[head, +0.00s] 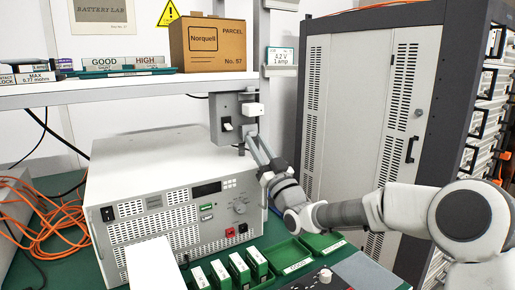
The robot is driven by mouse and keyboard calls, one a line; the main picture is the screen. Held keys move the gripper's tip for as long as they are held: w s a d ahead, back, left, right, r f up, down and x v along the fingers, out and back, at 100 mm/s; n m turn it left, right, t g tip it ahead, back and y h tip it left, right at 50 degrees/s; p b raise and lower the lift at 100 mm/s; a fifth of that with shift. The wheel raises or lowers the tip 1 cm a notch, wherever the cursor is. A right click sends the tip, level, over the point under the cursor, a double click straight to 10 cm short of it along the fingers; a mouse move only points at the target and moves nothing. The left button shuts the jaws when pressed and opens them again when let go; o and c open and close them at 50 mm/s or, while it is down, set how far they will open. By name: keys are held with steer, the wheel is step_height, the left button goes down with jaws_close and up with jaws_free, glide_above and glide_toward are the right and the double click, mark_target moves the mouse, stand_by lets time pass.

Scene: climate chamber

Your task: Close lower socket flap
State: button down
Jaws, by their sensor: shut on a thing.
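A grey socket box (219,118) hangs on the post under the shelf edge, above the right end of the large instrument. The lower socket flap (249,128) seems to be the small grey piece under the white part. My gripper (252,138) reaches up to it from the lower right, its fingers closed at the flap. The contact is small, and the fingers partly hide the flap, so its exact angle is unclear.
The large grey instrument (140,190) stands just left of my gripper. A shelf (150,87) above holds a cardboard box (207,45). Green trays (285,256) lie on the bench below. A tall cabinet (370,110) stands behind my arm.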

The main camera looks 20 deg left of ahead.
steer(key=c, duration=0.6)
jaws_free()
steer(key=shift+c, duration=0.2)
steer(key=p+v, duration=0.1)
steer(key=v, duration=1.1)
steer(key=shift+p, duration=0.35)
